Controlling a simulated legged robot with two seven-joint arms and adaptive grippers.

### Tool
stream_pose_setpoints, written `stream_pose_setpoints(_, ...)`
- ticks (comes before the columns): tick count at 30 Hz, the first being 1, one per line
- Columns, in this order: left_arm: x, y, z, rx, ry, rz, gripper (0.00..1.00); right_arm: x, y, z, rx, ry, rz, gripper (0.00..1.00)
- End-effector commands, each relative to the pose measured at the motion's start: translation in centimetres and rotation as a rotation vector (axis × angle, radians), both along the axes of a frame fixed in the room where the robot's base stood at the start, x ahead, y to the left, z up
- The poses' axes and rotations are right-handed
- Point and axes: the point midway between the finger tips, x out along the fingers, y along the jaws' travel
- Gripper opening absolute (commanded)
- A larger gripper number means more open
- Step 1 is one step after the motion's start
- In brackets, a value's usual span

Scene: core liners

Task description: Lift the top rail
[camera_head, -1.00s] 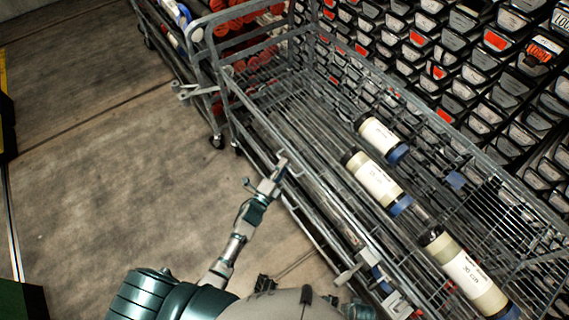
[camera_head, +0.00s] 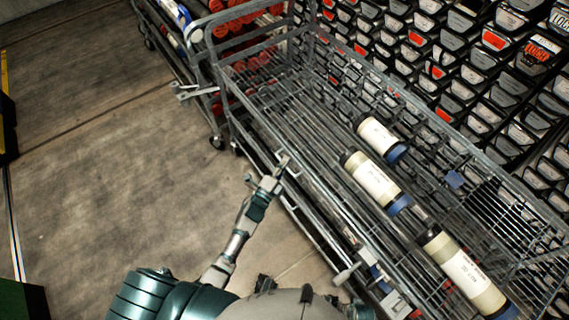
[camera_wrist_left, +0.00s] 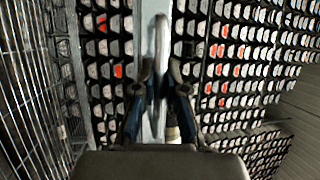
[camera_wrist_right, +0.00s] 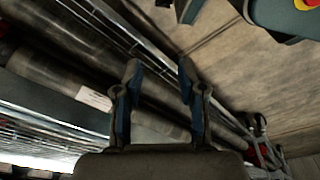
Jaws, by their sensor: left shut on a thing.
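The top rail (camera_head: 256,129) is a thin grey metal bar along the near side of a wire cart. My left gripper (camera_head: 283,163) is at this rail, about midway along its visible length. In the left wrist view, the left gripper (camera_wrist_left: 160,75) is shut on a pale grey upright bar (camera_wrist_left: 156,40), which passes between its fingers. My right gripper (camera_head: 372,275) is at the rail's lower end in the head view, partly hidden. In the right wrist view, the right gripper's fingers (camera_wrist_right: 157,72) stand apart, with dark tubes and bars behind them.
Several capped core liners with white labels, one of them here (camera_head: 376,181), lie on the wire cart (camera_head: 300,100). A rack of stacked trays (camera_head: 470,75) stands behind. Another cart with red tubes (camera_head: 237,28) is at the far end. Concrete floor (camera_head: 120,150) is clear on the left.

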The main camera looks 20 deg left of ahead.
Motion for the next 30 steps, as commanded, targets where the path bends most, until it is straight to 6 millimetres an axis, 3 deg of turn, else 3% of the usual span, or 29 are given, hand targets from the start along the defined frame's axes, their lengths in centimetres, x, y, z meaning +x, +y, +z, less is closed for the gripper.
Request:
stream_pose_setpoints(9, 0.0, -0.1, 4.3, -0.003, -0.011, -0.002, 0.00, -4.8, -0.7, -4.7, -0.006, 0.033, 0.009, 0.40)
stream_pose_setpoints(15, 0.0, -0.2, 5.4, -0.003, -0.011, -0.004, 0.00, -7.2, -1.2, -6.3, -0.008, 0.044, 0.014, 0.40)
stream_pose_setpoints(26, 0.0, -0.2, 5.6, -0.005, -0.013, -0.004, 0.00, -7.8, -1.3, -6.8, -0.008, 0.045, 0.014, 0.40)
stream_pose_setpoints(27, 0.0, -0.2, 5.6, -0.005, -0.013, -0.004, 0.13, -7.8, -1.3, -6.8, -0.008, 0.045, 0.014, 0.40)
stream_pose_setpoints(30, 0.0, -0.2, 5.6, -0.004, -0.013, -0.004, 0.37, -7.8, -1.3, -6.8, -0.008, 0.046, 0.014, 0.40)
